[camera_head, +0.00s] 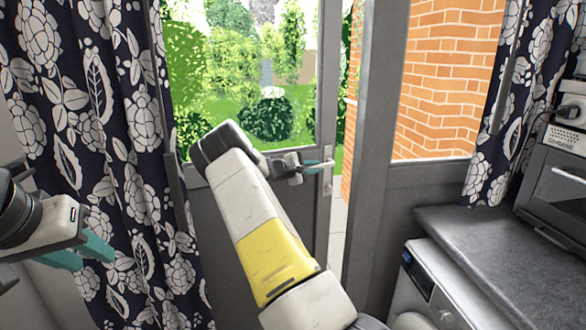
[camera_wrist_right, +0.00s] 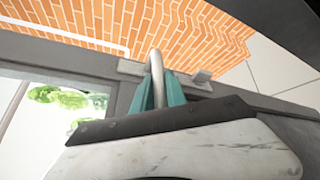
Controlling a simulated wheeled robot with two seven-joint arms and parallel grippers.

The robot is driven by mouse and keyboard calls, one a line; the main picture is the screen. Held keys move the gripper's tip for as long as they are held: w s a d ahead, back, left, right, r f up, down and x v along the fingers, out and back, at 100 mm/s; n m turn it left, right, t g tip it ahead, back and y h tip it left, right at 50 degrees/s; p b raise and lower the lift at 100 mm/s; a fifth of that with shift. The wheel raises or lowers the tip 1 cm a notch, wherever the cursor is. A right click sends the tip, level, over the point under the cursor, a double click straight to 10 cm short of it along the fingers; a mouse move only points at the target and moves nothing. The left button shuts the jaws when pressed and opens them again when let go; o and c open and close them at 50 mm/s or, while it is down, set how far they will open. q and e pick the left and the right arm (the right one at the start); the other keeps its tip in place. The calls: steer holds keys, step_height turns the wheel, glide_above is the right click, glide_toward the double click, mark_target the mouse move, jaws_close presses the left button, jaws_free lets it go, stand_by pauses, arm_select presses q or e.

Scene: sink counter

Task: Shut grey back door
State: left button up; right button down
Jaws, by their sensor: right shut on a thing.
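The grey back door (camera_head: 305,222), with a glass upper pane, stands ajar. A narrow bright gap shows between its right edge and the grey door post (camera_head: 373,130). The silver door handle (camera_head: 328,180) is near that edge. My right gripper (camera_head: 320,167) is at the handle, with its teal fingers on both sides of it. In the right wrist view the handle (camera_wrist_right: 157,70) rises between the teal fingers (camera_wrist_right: 160,92), which are shut on it. My right arm hides part of the door's lower panel. My left gripper (camera_head: 88,254) is open and empty at the left, before the curtain.
A dark floral curtain (camera_head: 95,130) hangs at the left and another (camera_head: 495,150) at the right. A grey counter (camera_head: 480,235) at the right carries a dark oven (camera_head: 560,185), with a white washing machine (camera_head: 425,285) below. A brick wall (camera_head: 445,80) and greenery show outside.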

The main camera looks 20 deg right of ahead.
stand_by(0.5)
steer(key=shift+f+h, duration=0.4)
steer(key=shift+f, duration=0.05)
steer(key=shift+d+f+n+t+h, duration=0.1)
steer(key=shift+f+n+t+h, duration=0.3)
steer(key=shift+h, duration=0.2)
